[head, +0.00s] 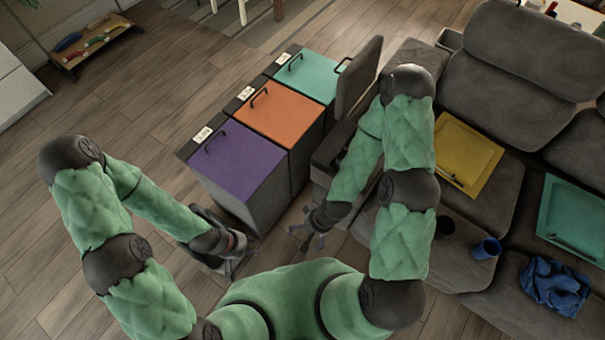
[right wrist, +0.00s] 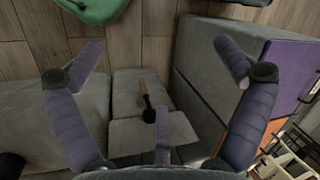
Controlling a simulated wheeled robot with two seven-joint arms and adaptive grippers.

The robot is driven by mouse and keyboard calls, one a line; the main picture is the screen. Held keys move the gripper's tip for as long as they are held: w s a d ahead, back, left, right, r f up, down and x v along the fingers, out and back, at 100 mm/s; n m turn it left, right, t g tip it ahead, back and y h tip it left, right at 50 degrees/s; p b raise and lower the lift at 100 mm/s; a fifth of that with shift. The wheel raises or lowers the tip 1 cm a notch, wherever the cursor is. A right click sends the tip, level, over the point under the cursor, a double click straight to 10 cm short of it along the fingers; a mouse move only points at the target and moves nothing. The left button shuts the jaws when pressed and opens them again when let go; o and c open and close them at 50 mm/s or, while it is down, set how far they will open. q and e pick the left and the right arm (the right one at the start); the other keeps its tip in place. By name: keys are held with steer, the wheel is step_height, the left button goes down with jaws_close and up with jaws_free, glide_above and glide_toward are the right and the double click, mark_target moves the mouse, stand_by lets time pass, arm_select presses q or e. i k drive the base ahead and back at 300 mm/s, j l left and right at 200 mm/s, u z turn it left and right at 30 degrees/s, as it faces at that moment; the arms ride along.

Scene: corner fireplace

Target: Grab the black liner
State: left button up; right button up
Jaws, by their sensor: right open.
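A small black roll- or cup-shaped thing (head: 445,226) sits on the sofa seat beside my right arm in the head view; it may be the black liner, but I cannot tell for sure. My right gripper (head: 308,236) is well to its left, low between the purple-lidded bin and the sofa. In the right wrist view the right gripper (right wrist: 160,88) has its fingers wide apart, with nothing between them. A dark rounded thing (right wrist: 10,165) shows at that view's lower left edge. My left gripper (head: 228,268) hangs low in front of the purple-lidded bin; its opening is unclear.
Bins with purple (head: 238,160), orange (head: 279,115) and teal (head: 310,75) lids stand in a row. The sofa bears a yellow tray (head: 474,150), a teal tray (head: 572,205), a blue cup-like thing (head: 486,249) and a crumpled blue cloth (head: 553,286).

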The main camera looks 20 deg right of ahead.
mark_target(445, 226)
steer(key=z, duration=2.35)
steer(key=l+u, duration=0.2)
steer(key=u, duration=0.25)
steer(key=l+u, duration=0.2)
steer(key=u, duration=0.3)
steer(key=l+u, duration=0.25)
steer(key=u, duration=0.2)
steer(key=k+l+u, duration=0.1)
steer(key=l, duration=0.3)
steer(key=k+l+u, duration=0.1)
steer(key=l, duration=0.25)
steer(key=k+l+u, duration=0.15)
steer(key=l, duration=0.25)
steer(key=l+u, duration=0.1)
steer(key=l, duration=0.25)
steer(key=k, duration=0.05)
